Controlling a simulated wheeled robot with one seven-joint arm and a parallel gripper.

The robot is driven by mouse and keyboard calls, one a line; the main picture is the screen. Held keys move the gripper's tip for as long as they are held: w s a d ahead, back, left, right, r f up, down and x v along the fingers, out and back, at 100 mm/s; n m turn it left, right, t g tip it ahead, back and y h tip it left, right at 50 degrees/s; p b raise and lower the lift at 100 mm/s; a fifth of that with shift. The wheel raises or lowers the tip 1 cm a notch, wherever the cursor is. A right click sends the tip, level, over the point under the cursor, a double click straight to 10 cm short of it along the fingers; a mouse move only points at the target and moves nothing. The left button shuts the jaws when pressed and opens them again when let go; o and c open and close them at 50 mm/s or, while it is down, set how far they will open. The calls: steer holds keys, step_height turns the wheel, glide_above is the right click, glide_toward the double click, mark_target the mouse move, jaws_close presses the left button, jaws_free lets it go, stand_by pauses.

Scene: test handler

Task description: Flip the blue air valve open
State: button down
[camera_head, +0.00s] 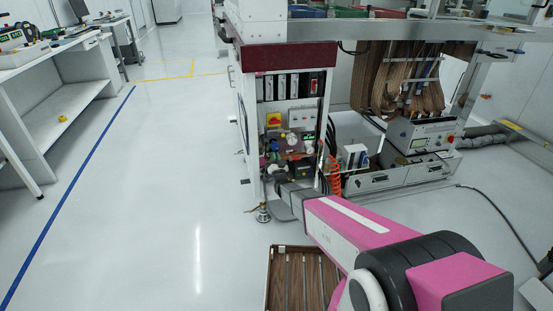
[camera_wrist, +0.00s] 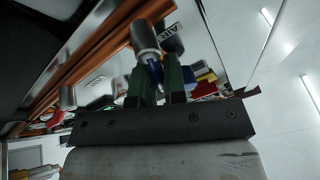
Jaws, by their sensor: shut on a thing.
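The blue air valve (camera_wrist: 155,73) shows in the wrist view as a small blue handle beside a silver metal fitting (camera_wrist: 146,46). My gripper (camera_wrist: 156,80) has its two green fingers on either side of the blue handle and is shut on it. The fingers hide part of the handle. In the head view my arm reaches into the open lower cabinet. There the gripper's end is among small fittings, and I cannot make out the valve clearly.
An orange tube (camera_wrist: 92,55) runs close to the fitting in the wrist view. In the head view, a coiled orange hose (camera_head: 335,176) hangs right of my arm. A brown ribbed tray (camera_head: 268,282) lies below. Open floor lies to the left.

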steer(key=n+y, duration=0.1)
steer(key=n, duration=0.1)
steer(key=a+n+g+y, duration=0.1)
steer(key=n, duration=0.1)
steer(key=n+g+y, duration=0.1)
steer(key=n, duration=0.2)
steer(key=shift+s+a+r+y, duration=0.15)
steer(key=shift+s+a+y, duration=0.15)
steer(key=shift+y, duration=0.1)
steer(key=shift+n, duration=0.4)
steer(key=c, duration=1.2)
jaws_free()
steer(key=v, duration=1)
steer(key=shift+s+d, duration=0.15)
steer(key=shift+s, duration=0.2)
